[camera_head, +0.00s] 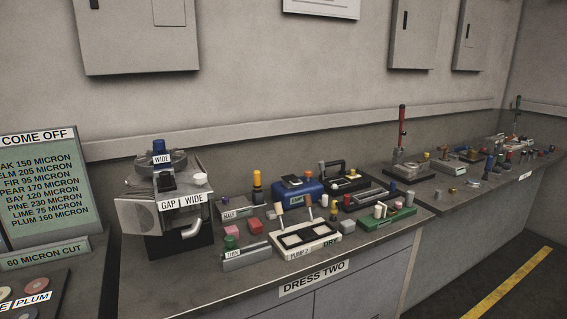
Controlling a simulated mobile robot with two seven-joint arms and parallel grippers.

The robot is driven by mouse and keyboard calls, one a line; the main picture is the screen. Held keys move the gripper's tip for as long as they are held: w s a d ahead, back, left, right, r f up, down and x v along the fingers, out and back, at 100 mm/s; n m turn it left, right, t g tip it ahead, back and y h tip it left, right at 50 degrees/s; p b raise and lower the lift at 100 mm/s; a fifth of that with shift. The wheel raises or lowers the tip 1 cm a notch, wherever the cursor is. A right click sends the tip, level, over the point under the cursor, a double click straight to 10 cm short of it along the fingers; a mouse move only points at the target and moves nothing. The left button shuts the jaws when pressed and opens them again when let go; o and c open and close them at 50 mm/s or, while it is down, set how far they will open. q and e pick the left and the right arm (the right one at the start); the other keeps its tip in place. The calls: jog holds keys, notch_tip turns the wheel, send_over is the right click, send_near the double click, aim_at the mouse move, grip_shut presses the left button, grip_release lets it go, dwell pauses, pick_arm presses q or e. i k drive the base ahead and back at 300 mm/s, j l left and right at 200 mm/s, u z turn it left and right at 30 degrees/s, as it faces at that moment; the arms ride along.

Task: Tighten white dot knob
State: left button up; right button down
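A grey machine (142,216) stands at the left end of the bench, with a "GAP WIDE" label on its front. On its top is a blue knob (158,146) above a "WIDE" label. A pale, white-looking knob (200,179) sits at its right side. I cannot make out a white dot on any knob at this size, so I cannot tell which one is the white dot knob. Neither of my grippers is in view.
A green "COME OFF" board (42,190) stands at left. The bench's front left is clear.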

aim_at(200, 179)
jog(key=i+u, duration=0.2)
jog(key=u, duration=0.15)
jog(key=i+u, duration=0.45)
jog(key=u, duration=0.25)
